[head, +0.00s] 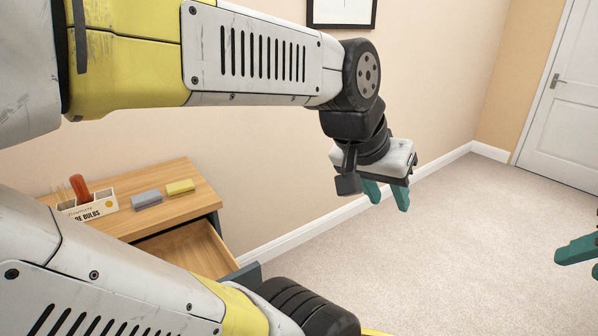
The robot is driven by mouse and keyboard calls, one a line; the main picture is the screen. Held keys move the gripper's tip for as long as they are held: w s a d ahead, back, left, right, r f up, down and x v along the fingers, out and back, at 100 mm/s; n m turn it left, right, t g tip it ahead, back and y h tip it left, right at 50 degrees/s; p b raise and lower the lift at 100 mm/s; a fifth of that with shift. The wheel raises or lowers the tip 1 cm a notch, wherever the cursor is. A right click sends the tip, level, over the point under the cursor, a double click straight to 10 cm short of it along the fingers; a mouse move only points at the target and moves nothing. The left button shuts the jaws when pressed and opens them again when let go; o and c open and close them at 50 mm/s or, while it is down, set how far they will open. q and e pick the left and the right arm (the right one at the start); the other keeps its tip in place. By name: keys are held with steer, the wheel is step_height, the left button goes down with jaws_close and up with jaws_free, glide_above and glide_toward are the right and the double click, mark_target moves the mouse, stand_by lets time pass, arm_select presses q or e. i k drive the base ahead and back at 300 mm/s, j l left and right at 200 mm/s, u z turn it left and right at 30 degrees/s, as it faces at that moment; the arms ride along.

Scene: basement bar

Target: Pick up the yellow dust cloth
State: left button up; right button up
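A small yellow block-like item, which looks like the yellow dust cloth (180,187), lies on top of the wooden cabinet (185,215) at the left in the head view. It lies just right of a similar grey item (146,199). My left gripper (387,197) hangs over the carpet, well right of the cabinet and apart from the cloth. Its two teal fingers are spread with nothing between them. My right gripper (578,252) is at the right edge, far from the cloth. Most of it is cut off by the frame.
A white box (90,210) with lettering stands left of the grey item, with a red-handled thing (80,188) in it. A drawer (190,248) stands open at the cabinet's front. The carpet (470,230) is clear towards the white door (568,100).

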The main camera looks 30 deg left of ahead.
mark_target(178, 189)
steer(key=i+l+z, duration=0.1)
steer(key=i, duration=0.35)
steer(key=i+l, duration=0.3)
steer(key=i, duration=0.2)
steer(key=i+u, duration=0.65)
steer(key=i+l+u, duration=0.1)
steer(key=u, duration=0.25)
steer(key=i+j+u, duration=0.15)
steer(key=u, duration=0.3)
steer(key=i+j+u, duration=0.1)
steer(key=u, duration=0.35)
steer(key=i+u, duration=0.25)
steer(key=u, duration=0.2)
steer(key=i+u, duration=0.2)
steer(key=u, duration=0.3)
steer(key=i+l+u, duration=0.15)
steer(key=u, duration=0.3)
steer(key=i+u, duration=0.65)
